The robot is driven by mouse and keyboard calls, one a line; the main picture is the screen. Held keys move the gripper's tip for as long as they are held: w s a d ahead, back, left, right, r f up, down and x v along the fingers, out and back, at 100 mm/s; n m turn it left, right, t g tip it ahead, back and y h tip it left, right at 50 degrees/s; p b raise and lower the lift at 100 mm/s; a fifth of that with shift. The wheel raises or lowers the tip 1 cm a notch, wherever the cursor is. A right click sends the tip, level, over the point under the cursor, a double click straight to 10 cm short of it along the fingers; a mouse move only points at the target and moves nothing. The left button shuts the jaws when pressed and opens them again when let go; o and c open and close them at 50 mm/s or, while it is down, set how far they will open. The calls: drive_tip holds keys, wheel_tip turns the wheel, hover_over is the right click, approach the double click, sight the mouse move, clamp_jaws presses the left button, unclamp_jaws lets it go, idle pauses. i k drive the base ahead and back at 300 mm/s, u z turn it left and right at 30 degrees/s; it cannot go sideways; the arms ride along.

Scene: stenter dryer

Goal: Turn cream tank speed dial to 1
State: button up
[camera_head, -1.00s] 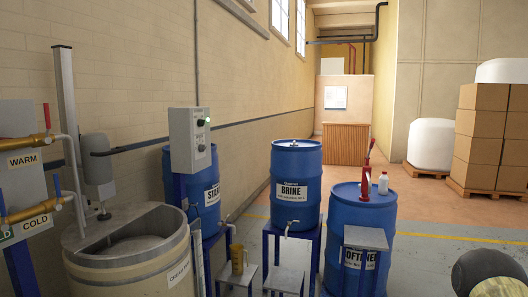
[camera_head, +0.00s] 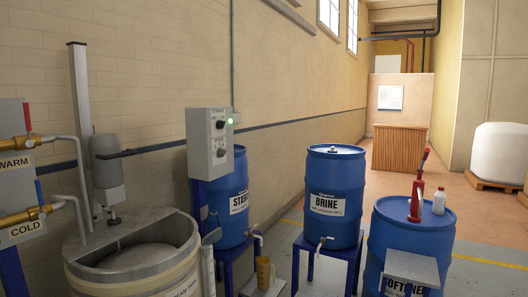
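The cream tank (camera_head: 148,280) is a round beige vat at the lower left, with a partly open top and a label that is only partly readable. A mixer (camera_head: 107,170) on a tall post stands over it. A grey control box (camera_head: 205,155) is mounted on a blue post beside the tank. Its narrow right face carries a green light (camera_head: 230,121), a dark upper knob (camera_head: 220,124) and a dark lower knob (camera_head: 221,152). The knob markings and pointer positions are too small to read. My gripper is not in view.
Blue drums stand right of the box: a starch drum (camera_head: 232,205), the brine drum (camera_head: 335,200) and a softener drum (camera_head: 408,238) with a red pump (camera_head: 419,185). A yellow jug (camera_head: 264,272) sits low in front. Warm and cold pipes (camera_head: 25,215) are at far left.

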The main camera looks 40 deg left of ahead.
sight(221, 153)
drive_tip(key=u, duration=0.25)
drive_tip(key=i, duration=1.4)
drive_tip(key=u, duration=1.4)
drive_tip(key=i, duration=0.7)
drive_tip(key=u, duration=0.65)
